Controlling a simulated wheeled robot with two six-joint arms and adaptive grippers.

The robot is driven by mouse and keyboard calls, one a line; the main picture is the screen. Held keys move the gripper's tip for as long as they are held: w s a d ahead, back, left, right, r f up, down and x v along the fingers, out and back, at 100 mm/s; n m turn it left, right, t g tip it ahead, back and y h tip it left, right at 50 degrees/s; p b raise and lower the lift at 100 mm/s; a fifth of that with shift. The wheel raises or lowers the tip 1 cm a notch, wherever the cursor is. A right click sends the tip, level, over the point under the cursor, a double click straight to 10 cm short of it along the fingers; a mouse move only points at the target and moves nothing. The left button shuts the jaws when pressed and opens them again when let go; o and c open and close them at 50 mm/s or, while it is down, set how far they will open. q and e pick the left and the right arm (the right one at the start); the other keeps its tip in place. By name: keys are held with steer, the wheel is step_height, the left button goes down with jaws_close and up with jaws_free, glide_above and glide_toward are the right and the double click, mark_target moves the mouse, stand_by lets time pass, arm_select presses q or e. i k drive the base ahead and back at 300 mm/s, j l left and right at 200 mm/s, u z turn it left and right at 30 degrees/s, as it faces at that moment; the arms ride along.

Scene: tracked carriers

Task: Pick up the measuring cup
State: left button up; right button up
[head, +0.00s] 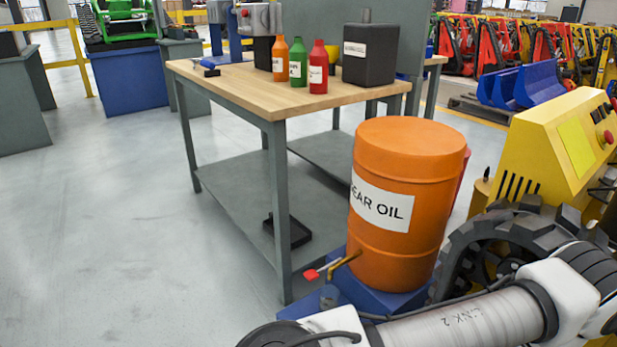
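I cannot make out a measuring cup for certain. A small yellow object (331,54) on the workbench is partly hidden behind a red bottle (318,70); I cannot tell what it is. A red edge (462,176) shows behind the right side of the orange gear oil drum (402,252), mostly hidden. One of my arms crosses the lower right, but neither of my grippers is in view.
A wooden-topped workbench (222,88) bears orange (280,60) and green (298,65) bottles and a dark canister (369,54). A black tray (290,232) lies beneath. A yellow tracked machine (545,150) stands at right. The left floor is clear.

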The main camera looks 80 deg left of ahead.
mark_target(329, 294)
steer(key=l+u, duration=0.15)
steer(key=u, duration=2.25)
steer(key=k+j, duration=0.05)
